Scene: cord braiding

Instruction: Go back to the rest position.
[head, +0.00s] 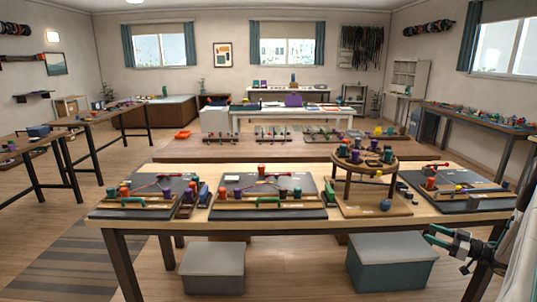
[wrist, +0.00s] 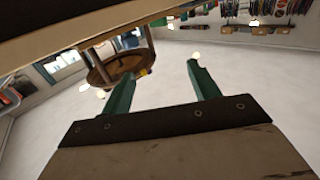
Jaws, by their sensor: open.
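My gripper (head: 450,247) hangs at the right in the head view, in front of the table's front edge and below the tabletop. Its two green fingers are apart with nothing between them. The fingers also show in the wrist view (wrist: 160,85), spread and empty, with the room appearing turned over behind them. The round braiding stand (head: 367,165) stands on the right part of the table, with several coloured bobbins on top. It also shows in the wrist view (wrist: 120,68), beyond the left finger and apart from it.
The wooden table (head: 160,226) holds dark mats (head: 310,185) with boards, bobbins and cords. Two lidded boxes, one light grey (head: 213,268) and one blue-grey (head: 390,262), stand on the floor below it. A second table (head: 230,150) stands behind. Floor at the left is open.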

